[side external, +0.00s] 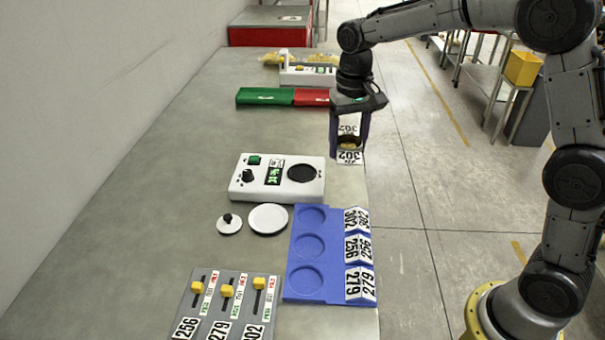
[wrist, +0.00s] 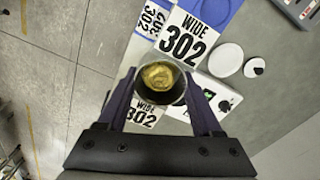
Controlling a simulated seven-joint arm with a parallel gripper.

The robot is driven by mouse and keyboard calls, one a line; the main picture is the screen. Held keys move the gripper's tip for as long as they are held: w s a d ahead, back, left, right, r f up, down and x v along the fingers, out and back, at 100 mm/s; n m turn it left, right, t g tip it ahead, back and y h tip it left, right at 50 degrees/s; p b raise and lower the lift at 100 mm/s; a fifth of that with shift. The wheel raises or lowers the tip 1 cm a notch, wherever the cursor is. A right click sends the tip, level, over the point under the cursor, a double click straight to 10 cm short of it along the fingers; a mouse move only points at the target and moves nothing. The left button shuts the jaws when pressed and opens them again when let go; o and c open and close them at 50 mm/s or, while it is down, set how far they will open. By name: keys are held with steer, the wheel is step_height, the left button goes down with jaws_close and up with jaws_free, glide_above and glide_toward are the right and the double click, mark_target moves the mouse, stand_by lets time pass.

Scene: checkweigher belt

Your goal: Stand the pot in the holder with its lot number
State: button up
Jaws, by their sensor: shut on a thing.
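A small dark-rimmed pot (side external: 349,142) with yellowish contents hangs between the fingers of my gripper (side external: 349,150). In the wrist view, my gripper (wrist: 160,88) is shut on the pot (wrist: 160,80), seen from above. White cards (wrist: 184,38) reading WIDE 302 show on two sides of it. The blue holder (side external: 328,250) lies at the table's front right, with three round empty recesses. Tent cards beside them read 302 (side external: 356,220) at the far recess, 256 (side external: 358,249) in the middle and 279 (side external: 360,284) nearest. The pot is held beyond the holder, near the table's right edge.
A white scale-like unit (side external: 247,191) with a black round plate stands left of the pot. A white disc (side external: 268,219) and a small knobbed lid (side external: 229,223) lie near it. A grey slider panel (side external: 240,300) is in front. Green (side external: 264,96) and red (side external: 311,97) blocks lie behind.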

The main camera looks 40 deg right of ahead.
steer(key=shift+a+r, duration=0.1)
steer(key=shift+r, duration=0.15)
steer(key=shift+w, duration=0.1)
glide_toward(302, 173)
steer(key=s+r, duration=0.2)
steer(key=s, duration=0.2)
steer(key=w+f, duration=0.2)
steer(key=f, duration=0.1)
steer(key=shift+w+f, duration=0.15)
steer(key=shift+w, duration=0.15)
steer(key=shift+w+f, duration=0.5)
steer(key=shift+f, duration=0.1)
steer(key=shift+w+f, duration=0.15)
steer(key=shift+f, duration=0.7)
steer(key=shift+w+f, duration=0.15)
steer(key=shift+f, duration=0.65)
steer(key=shift+f, duration=0.2)
